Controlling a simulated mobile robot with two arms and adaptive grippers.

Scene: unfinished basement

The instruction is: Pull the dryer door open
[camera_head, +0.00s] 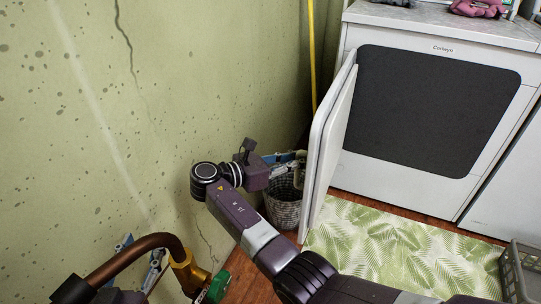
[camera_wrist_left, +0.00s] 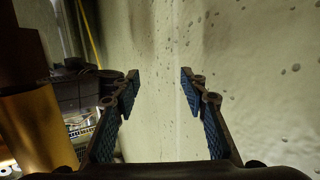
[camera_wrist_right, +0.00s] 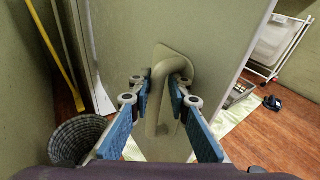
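The white dryer (camera_head: 430,180) stands at the right in the head view. Its door (camera_head: 325,150) is swung well out to the left and seen nearly edge-on. My right gripper (camera_head: 287,160) is at the far face of the door, partly hidden behind my arm. In the right wrist view, a curved door handle (camera_wrist_right: 160,118) lies between the blue pads of this gripper (camera_wrist_right: 160,98), which appear closed against it. My left gripper (camera_wrist_left: 159,90) is open and empty, facing the green wall. Its fingers are low at the left in the head view.
A wicker basket (camera_head: 283,205) stands on the floor behind the door by the spotted wall (camera_head: 150,120). A yellow pole (camera_head: 312,60) leans there. A leaf-patterned mat (camera_head: 390,245) covers the floor before the dryer. A grey crate (camera_head: 515,275) sits at the right.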

